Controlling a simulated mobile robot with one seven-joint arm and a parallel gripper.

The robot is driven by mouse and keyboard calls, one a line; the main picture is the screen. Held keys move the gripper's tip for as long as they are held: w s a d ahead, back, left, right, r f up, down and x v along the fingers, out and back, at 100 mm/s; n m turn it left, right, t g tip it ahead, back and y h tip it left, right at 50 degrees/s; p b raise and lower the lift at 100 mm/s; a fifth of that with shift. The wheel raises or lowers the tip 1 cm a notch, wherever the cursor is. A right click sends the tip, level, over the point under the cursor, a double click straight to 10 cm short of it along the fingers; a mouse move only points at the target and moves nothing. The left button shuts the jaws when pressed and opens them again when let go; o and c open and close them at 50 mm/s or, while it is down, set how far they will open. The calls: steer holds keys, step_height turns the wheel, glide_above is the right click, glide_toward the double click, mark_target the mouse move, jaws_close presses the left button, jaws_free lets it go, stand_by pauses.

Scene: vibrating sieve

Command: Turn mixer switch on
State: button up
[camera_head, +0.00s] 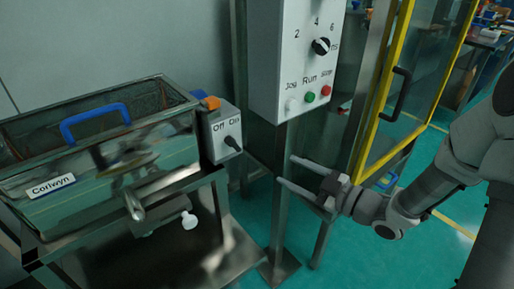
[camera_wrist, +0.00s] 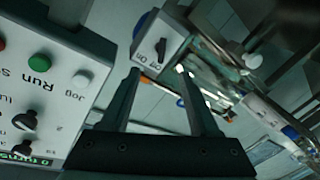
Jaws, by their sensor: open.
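A grey switch box (camera_head: 218,128) marked Off and On is fixed at the right end of the metal sieve tank (camera_head: 110,160) in the head view. Its black rotary switch (camera_head: 233,144) sits below the lettering, with its handle slanting down to the right. In the wrist view the box (camera_wrist: 150,22) and the black switch (camera_wrist: 161,48) appear just beyond the fingertips. My gripper (camera_head: 286,170) is open and empty, to the right of the switch and a little lower, fingers pointing left. In the wrist view my gripper (camera_wrist: 158,76) has its two fingers apart, touching nothing visible.
A control panel (camera_head: 293,60) with a dial and Jog, Run and Stop buttons stands on a metal post (camera_head: 279,215) near my fingers; it fills the left of the wrist view (camera_wrist: 60,60). A yellow-framed door (camera_head: 385,130) stands behind my wrist. A blue handle (camera_head: 95,118) rises from the tank.

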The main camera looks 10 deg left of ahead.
mark_target(237, 145)
steer(key=shift+y, duration=0.4)
steer(key=b+x, duration=0.1)
steer(key=x, duration=0.4)
steer(key=b+x, duration=0.1)
steer(key=x, duration=0.5)
steer(key=b+x, duration=0.1)
steer(key=x, duration=0.5)
steer(key=shift+s+a+f, duration=0.1)
steer(key=shift+s+a, duration=0.05)
steer(key=shift+s, duration=0.15)
jaws_close()
